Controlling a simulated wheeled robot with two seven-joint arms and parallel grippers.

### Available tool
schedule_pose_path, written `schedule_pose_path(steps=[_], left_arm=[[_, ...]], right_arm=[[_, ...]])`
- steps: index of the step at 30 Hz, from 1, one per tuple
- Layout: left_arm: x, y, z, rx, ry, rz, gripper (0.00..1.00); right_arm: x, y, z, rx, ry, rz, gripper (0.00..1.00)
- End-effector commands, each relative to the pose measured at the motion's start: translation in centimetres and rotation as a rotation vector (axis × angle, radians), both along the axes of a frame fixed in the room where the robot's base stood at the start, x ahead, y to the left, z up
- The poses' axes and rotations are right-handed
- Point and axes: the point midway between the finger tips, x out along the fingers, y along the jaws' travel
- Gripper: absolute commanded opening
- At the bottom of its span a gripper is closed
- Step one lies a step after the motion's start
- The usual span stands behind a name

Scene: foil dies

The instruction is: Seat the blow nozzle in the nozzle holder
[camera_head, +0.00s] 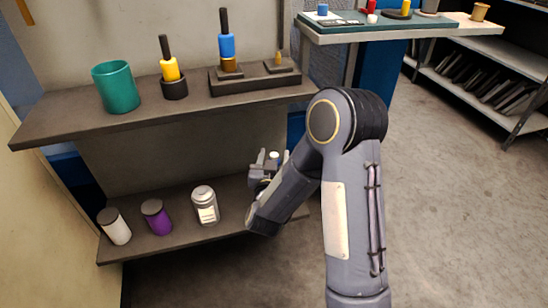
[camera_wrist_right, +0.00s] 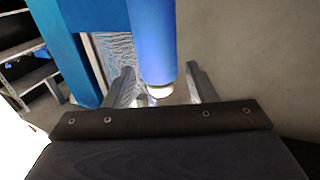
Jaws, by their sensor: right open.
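My right gripper (camera_head: 265,165) is open beside the right part of the lower shelf; my arm hides part of it. In the right wrist view, a blue cylinder with a pale end (camera_wrist_right: 155,45) shows between the two fingers (camera_wrist_right: 160,88); I cannot tell whether they touch it. A small white-topped piece (camera_head: 274,155) shows at the gripper in the head view. On the upper shelf a dark block (camera_head: 262,84) carries a blue tool with a black handle (camera_head: 227,45) and a small brass upright piece. I cannot tell which is the blow nozzle or its holder. My left gripper is out of view.
A teal cup (camera_head: 116,87) and a yellow black-handled tool (camera_head: 170,70) in a dark cup stand on the upper shelf. White (camera_head: 117,228), purple (camera_head: 157,218) and silver (camera_head: 205,206) containers stand on the lower shelf. A green-topped table (camera_head: 400,25) is at the back right.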

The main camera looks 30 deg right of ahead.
Motion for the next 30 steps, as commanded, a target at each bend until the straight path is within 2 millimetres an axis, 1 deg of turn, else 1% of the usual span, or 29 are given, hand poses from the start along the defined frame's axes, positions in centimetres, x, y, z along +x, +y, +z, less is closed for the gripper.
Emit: schedule_pose_path(steps=[1,5,15,21,24,26,30], left_arm=[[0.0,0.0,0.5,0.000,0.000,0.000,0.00],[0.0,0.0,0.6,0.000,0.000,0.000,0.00],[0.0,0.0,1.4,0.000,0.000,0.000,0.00],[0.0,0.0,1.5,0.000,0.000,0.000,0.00],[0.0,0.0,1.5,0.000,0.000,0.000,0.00],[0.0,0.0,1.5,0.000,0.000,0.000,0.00],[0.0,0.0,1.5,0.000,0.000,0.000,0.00]], right_arm=[[0.0,0.0,0.5,0.000,0.000,0.000,0.51],[-1.3,1.1,0.3,0.001,0.003,0.004,0.51],[-7.2,5.4,0.3,-0.001,0.003,0.006,0.51],[-9.2,6.8,0.2,0.000,0.001,0.002,0.51],[-9.4,7.0,0.3,0.023,0.003,0.008,0.51],[-9.1,6.9,0.3,0.072,0.011,0.022,0.51],[-7.5,7.3,0.8,0.290,0.052,0.121,0.51]])
